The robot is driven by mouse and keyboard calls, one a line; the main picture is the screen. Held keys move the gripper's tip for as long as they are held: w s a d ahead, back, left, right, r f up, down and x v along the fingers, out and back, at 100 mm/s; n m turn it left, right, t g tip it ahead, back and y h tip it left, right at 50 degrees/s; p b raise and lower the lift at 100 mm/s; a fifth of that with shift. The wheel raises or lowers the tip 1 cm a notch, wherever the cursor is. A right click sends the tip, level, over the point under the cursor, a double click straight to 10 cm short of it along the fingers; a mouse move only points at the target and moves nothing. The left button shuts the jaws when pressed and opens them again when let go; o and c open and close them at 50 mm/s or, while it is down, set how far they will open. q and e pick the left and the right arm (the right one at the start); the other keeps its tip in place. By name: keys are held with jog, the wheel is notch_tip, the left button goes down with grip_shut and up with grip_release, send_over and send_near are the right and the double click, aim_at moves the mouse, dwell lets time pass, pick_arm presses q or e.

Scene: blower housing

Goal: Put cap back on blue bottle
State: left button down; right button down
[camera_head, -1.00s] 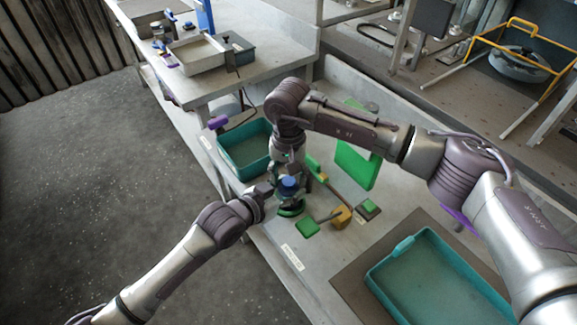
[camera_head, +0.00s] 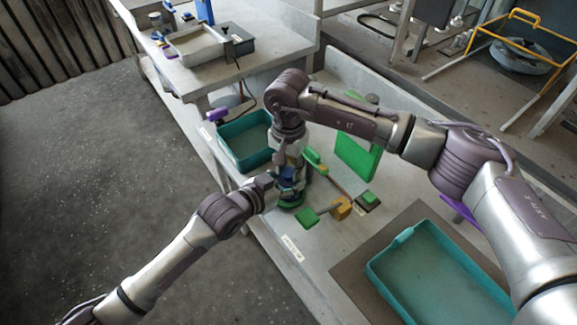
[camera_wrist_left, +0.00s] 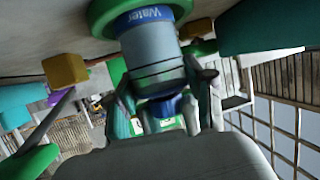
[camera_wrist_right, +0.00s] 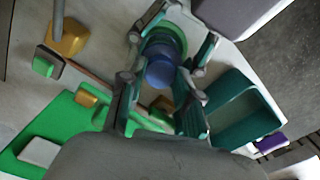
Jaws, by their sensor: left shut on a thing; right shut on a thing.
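The bottle (camera_wrist_left: 155,58) has a grey body, a blue band reading "Water" and a green base (camera_wrist_left: 110,8); in the left wrist view it appears upside down. My left gripper (camera_wrist_left: 165,82) is shut on the bottle's body, from the left in the head view (camera_head: 270,183). The blue cap (camera_wrist_left: 165,106) is at the bottle's top end; it also shows in the right wrist view (camera_wrist_right: 160,73). My right gripper (camera_wrist_right: 160,88) reaches down from above and is shut on the cap. Cap and bottle look in line and touching; I cannot tell if the cap is seated.
A teal bin (camera_head: 222,148) stands behind the bottle. A large teal tray (camera_head: 376,277) is at the front right. The table's left edge is close to the bottle.

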jog(key=m, duration=0.4)
jog(key=shift+m, duration=0.4)
jog(key=m, duration=0.4)
jog(key=shift+m, duration=0.3)
jog(key=m, duration=1.1)
jog(key=shift+m, duration=0.4)
jog(key=m, duration=0.9)
jog(key=shift+f, duration=0.1)
jog(key=m, duration=0.3)
jog(key=c, duration=0.8)
grip_release()
